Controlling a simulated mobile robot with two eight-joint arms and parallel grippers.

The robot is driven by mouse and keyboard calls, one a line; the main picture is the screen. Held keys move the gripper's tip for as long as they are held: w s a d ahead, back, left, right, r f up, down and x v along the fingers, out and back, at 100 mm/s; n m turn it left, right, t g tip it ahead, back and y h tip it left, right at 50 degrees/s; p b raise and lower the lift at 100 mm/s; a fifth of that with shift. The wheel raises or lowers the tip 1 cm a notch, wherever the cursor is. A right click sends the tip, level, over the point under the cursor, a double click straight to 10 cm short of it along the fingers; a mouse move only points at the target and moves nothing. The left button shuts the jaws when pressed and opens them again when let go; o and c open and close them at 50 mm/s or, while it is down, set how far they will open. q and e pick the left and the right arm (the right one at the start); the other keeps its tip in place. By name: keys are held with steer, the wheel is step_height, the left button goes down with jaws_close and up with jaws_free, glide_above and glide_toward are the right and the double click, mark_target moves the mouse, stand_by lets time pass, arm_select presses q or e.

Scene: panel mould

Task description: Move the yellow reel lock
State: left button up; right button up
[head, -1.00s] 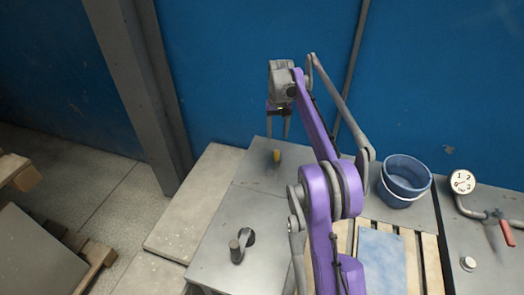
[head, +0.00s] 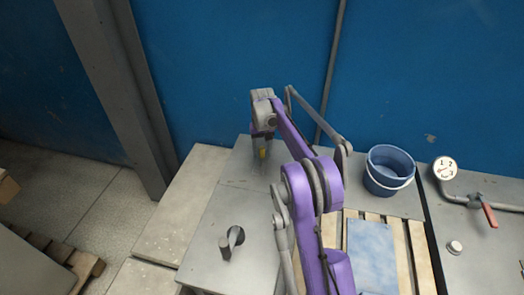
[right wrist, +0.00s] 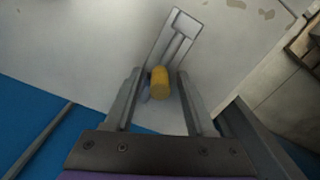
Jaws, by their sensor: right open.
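The yellow reel lock (right wrist: 160,84) is a small rounded yellow piece at the grey metal surface. In the right wrist view it lies between the two fingers of my right gripper (right wrist: 159,76), which are apart with a gap on each side. In the head view the reel lock (head: 262,153) shows as a small yellow spot below the right gripper's wrist, partly hidden by the fingers. The right gripper is open and holds nothing. My left gripper is in neither view.
A dark grey lever (head: 230,242) stands on the grey panel top (head: 207,215). A blue bucket (head: 388,172) is right of my right arm, by slatted wood (head: 418,250) with a blue sheet (head: 371,258). A dial (head: 444,168) and red-handled pipe (head: 489,214) are farther right. A blue wall (head: 220,60) stands behind.

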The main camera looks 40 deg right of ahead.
jaws_close()
stand_by(1.3)
